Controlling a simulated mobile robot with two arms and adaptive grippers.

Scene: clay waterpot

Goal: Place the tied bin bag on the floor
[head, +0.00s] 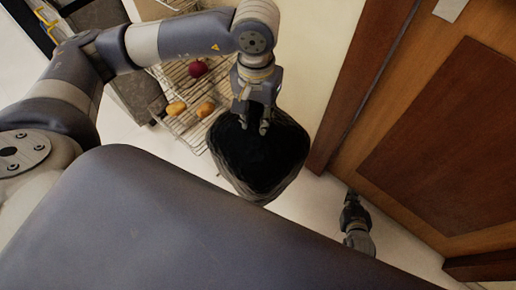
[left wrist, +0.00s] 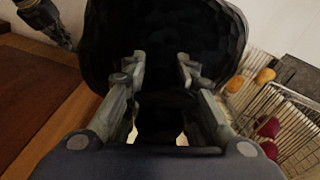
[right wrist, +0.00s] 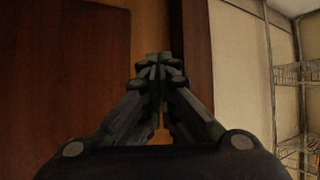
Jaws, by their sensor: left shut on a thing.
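The bin bag (head: 262,160) is black and rounded, and hangs below my left gripper (head: 254,124) in the head view. My left gripper is shut on the top of the bag. In the left wrist view the bag (left wrist: 165,60) fills the space between and beyond the fingers (left wrist: 160,75). From above I cannot tell whether the bag touches the floor (head: 300,205). My right gripper (head: 352,200) is low at the right, beside the wooden door; in the right wrist view its fingertips (right wrist: 158,65) are together with nothing between them.
A wire rack (head: 190,125) with a dark red item (head: 198,68) and two yellow-brown items (head: 205,109) stands left of the bag. A wooden door (head: 450,130) and its frame stand at the right. Pale floor shows between the rack, the door and my body.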

